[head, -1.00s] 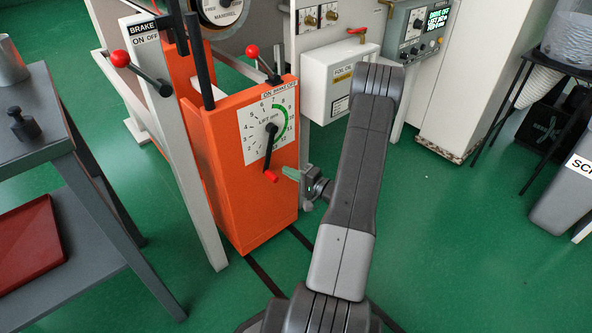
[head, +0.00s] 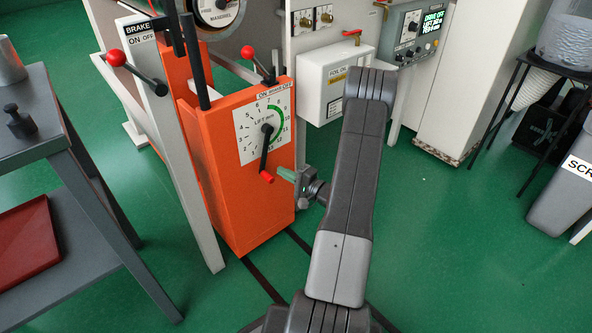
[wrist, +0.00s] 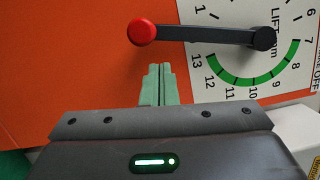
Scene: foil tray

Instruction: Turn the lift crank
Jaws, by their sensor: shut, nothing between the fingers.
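The lift crank (head: 266,153) is a black arm on a white numbered dial, with a red knob (head: 266,177) at its lower end. It hangs roughly straight down on the front of the orange cabinet (head: 222,183). In the wrist view the crank (wrist: 205,35) runs across the top, with its red knob (wrist: 142,32) at the left. My gripper (head: 282,172) has green fingers and is just right of the knob, apart from it. In the wrist view my shut, empty gripper (wrist: 159,70) points at the orange face below the crank.
Red-knobbed brake levers (head: 118,58) stand at the left and on the cabinet top (head: 247,52). A white foil box (head: 333,85) is behind my arm. A grey table (head: 45,140) is at the left.

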